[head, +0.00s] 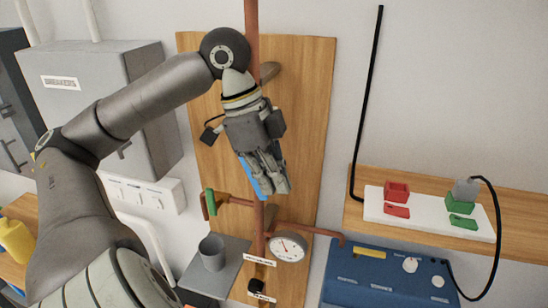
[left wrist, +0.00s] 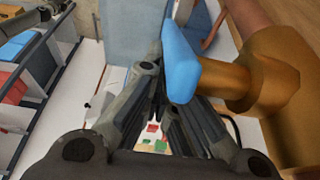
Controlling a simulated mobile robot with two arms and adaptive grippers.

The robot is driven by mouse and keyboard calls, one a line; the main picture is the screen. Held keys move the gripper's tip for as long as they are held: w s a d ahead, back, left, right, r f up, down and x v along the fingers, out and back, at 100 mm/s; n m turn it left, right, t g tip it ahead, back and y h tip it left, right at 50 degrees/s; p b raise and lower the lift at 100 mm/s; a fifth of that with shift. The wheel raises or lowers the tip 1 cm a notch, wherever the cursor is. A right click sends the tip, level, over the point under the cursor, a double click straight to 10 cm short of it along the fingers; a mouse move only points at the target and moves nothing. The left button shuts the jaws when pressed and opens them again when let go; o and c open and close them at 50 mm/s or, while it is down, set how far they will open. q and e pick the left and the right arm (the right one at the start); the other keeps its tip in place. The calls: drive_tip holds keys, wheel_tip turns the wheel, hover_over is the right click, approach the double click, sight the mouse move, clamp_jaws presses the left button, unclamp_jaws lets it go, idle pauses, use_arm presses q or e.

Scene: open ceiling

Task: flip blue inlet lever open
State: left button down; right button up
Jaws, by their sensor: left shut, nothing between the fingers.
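The blue inlet lever (head: 251,176) shows as a narrow blue strip along the left side of my left gripper (head: 272,187), which hides most of it and the valve.
A copper pipe (head: 252,18) runs down the wooden board (head: 310,100). Below are a green-handled branch (head: 210,203), a gauge (head: 287,247) and a grey cup (head: 212,253) on a shelf. A grey box (head: 105,95) hangs left.

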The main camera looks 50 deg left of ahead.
use_arm(q)
drive_tip(key=shift+s+a+f+g+y+p, duration=0.1)
drive_tip(key=shift+f+g+y+p, duration=0.15)
drive_tip(key=shift+g+y+p, duration=0.7)
use_arm(e)
drive_tip(key=shift+r, duration=0.85)
use_arm(q)
drive_tip(key=shift+s+a+f+t+p, duration=0.15)
drive_tip(key=shift+a+f+t+p, duration=0.15)
drive_tip(key=shift+p, duration=0.35)
use_arm(e)
drive_tip(key=shift+a+r, duration=0.15)
drive_tip(key=shift+r, duration=0.65)
idle(0.7)
